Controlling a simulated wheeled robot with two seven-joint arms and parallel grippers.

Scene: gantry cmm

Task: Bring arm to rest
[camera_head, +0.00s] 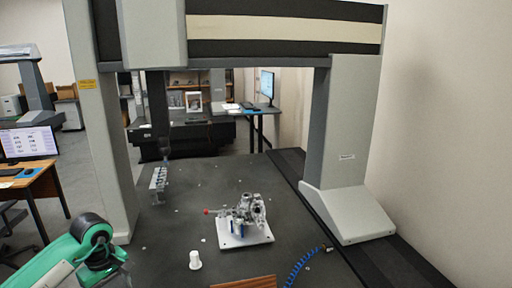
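My green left arm (75,248) comes in at the lower left, with a dark rounded joint at its bend. Its gripper is not in the picture. My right arm and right gripper are not in view. A metal part (248,211) sits on a white square plate (237,239) on the dark measuring table (185,222). A small red ball (207,212) shows at the left of the metal part. My visible arm is apart from them, to the left.
A grey gantry spans the table, with a left column (108,150) and a right column (345,150). A white cylinder-like piece (195,260), a blue coiled cable (300,268) and a brown wooden piece (245,282) are near the front. A monitor desk (42,182) is left.

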